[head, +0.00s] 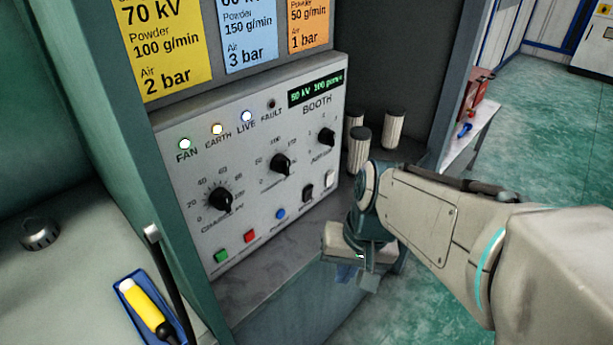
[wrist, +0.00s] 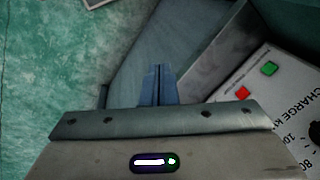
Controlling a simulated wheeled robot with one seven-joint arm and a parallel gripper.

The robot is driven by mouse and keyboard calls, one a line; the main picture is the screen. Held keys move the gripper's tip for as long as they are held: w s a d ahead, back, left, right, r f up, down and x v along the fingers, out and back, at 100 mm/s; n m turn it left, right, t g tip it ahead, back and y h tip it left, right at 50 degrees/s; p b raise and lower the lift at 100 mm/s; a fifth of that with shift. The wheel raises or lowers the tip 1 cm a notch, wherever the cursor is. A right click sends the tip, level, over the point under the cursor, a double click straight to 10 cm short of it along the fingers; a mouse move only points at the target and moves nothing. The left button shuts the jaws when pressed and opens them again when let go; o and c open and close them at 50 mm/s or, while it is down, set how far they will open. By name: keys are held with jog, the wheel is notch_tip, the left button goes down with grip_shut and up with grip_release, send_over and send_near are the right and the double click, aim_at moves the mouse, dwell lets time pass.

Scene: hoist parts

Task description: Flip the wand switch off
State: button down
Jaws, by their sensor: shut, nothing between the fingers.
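The booth control panel (head: 262,130) is a pale sloped box with knobs, lamps and buttons. That view shows part of the panel (wrist: 290,95) at right, without the rockers.
A green button (head: 221,255), a red button (head: 250,237) and a blue button (head: 281,214) line the panel's lower edge. Pale cylinders (head: 393,130) stand behind its right end. A yellow-handled tool (head: 145,306) lies at the lower left. Open green floor (head: 555,130) lies right.

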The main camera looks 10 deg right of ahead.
aim_at(309, 192)
jog(key=w+a+f+m+y+b, duration=0.55)
jog(key=f+m+y+b, duration=0.2)
jog(key=m+y, duration=0.35)
jog(key=w+d+f+m+t+b, duration=0.2)
jog(key=w+d+m+t, duration=0.3)
jog(key=d+m+t, duration=0.2)
jog(key=w+d+f+m+t+h+b, duration=0.1)
jog(key=w+d+m+t+b, duration=0.2)
jog(key=w+d+m+t, duration=0.3)
jog(key=shift+w+d+f+m+t+h, duration=0.25)
jog(key=shift+d+f+m+t+h, duration=0.1)
jog(key=shift+d+m+t, duration=0.6)
jog(key=shift+d, duration=0.15)
jog(key=x, duration=1.4)
